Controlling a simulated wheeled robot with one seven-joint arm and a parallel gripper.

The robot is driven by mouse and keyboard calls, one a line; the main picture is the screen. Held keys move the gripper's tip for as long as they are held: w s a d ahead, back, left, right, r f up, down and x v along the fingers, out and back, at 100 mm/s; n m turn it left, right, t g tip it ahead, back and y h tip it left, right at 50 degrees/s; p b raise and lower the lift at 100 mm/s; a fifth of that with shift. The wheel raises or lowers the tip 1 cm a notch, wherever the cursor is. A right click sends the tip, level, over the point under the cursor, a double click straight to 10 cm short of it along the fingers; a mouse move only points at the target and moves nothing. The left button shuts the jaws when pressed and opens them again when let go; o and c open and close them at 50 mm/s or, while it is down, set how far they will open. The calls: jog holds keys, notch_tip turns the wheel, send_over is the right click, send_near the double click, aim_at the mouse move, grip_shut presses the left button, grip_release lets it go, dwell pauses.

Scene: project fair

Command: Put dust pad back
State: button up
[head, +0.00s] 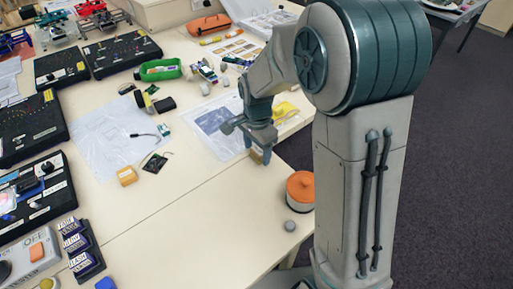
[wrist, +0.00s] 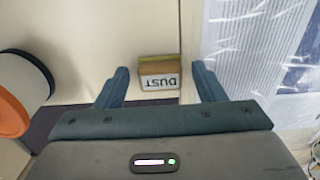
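The dust pad (wrist: 158,76) is a small yellow-brown block with a white face marked DUST, upside down in the wrist view. It lies on the cream table near the front edge, beside a printed sheet. In the head view the block (head: 257,155) shows partly, just below my gripper (head: 248,138). In the wrist view the two fingers of my gripper (wrist: 160,70) are spread wide, one on each side of the pad in the picture, with clear gaps. Nothing is held. How far the fingers are above the pad I cannot tell.
An orange-lidded white tub (head: 300,190) and a grey ball (head: 290,226) stand near the table edge. A dark rack of labelled blue blocks (head: 78,245) is at lower left. The table's front middle (head: 190,225) is clear.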

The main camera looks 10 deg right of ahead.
aim_at(257, 151)
jog(key=shift+r, duration=0.1)
notch_tip(257, 151, up, 11)
jog(key=s+d+n+t, duration=0.1)
jog(key=s+d+n, duration=0.2)
jog(key=s, duration=0.2)
jog(key=s+d+n+t, duration=0.1)
jog(key=s+d+n, duration=0.2)
jog(key=s, duration=0.3)
jog(key=s+d+r+n, duration=0.1)
jog(key=s+d+n, duration=0.2)
jog(key=s+n, duration=0.1)
jog(key=shift+s+d+t, duration=0.2)
jog(key=shift+s+t, duration=0.2)
jog(key=shift+s, duration=0.5)
jog(key=shift+s+d+f+n, duration=0.1)
jog(key=shift+s+f+n, duration=0.2)
jog(key=shift+s+n, duration=0.3)
